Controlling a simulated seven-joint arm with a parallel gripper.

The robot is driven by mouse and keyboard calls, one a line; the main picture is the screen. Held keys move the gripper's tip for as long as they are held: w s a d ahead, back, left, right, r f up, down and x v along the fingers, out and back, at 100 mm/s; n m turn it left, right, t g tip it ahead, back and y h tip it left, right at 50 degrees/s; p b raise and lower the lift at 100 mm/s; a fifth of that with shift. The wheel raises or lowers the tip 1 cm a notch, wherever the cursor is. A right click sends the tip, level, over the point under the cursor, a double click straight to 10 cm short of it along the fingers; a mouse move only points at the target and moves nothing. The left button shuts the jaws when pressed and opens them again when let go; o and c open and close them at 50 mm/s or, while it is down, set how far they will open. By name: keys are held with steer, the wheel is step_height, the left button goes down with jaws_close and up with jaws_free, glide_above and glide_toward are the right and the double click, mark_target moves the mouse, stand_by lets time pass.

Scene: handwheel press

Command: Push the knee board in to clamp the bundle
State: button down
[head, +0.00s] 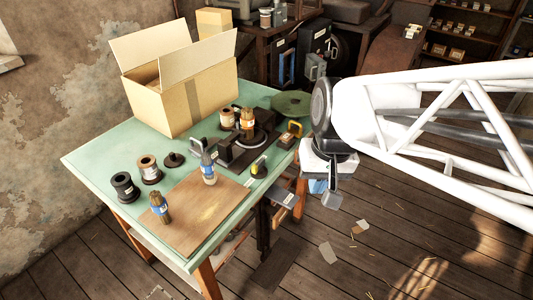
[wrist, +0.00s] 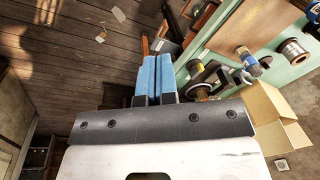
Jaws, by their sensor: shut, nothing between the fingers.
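My gripper (head: 317,186) hangs beside the right side of the workbench, below the top. Its blue fingers (wrist: 156,78) are together and empty in the wrist view. A grey plate (head: 279,195), which looks like the knee board, juts from under the bench's near right edge, left of my gripper and apart from it. The dark press (head: 238,153) with its round handwheel stands on the bench by that edge; it also shows in the wrist view (wrist: 212,75). A brown bundle (head: 247,120) with a banded middle stands at the press; I cannot tell if it is clamped.
The green bench top (head: 90,165) holds an open carton (head: 190,105), spools (head: 124,187), a brown board (head: 195,220) and more banded bundles (head: 158,206). A green disc (head: 291,104) lies at the back right. The plank floor right of the bench is mostly clear.

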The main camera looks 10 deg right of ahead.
mark_target(283, 216)
steer(key=w+d+f+m+g+y, duration=0.1)
steer(key=w+d+f+m+y, duration=0.1)
steer(key=w+f+m+y, duration=0.65)
steer(key=w+d+f+m+y, duration=0.3)
steer(key=w+f, duration=0.7)
steer(key=f, duration=0.8)
steer(key=d+f+m+t, duration=0.4)
steer(key=f+m+t, duration=0.2)
steer(key=f, duration=0.8)
steer(key=d+f+m+t, duration=0.5)
steer(key=f+m, duration=0.3)
steer(key=f, duration=0.5)
steer(key=shift+f+t, duration=0.35)
steer(key=shift+t, duration=0.55)
steer(key=shift+x, duration=6.9)
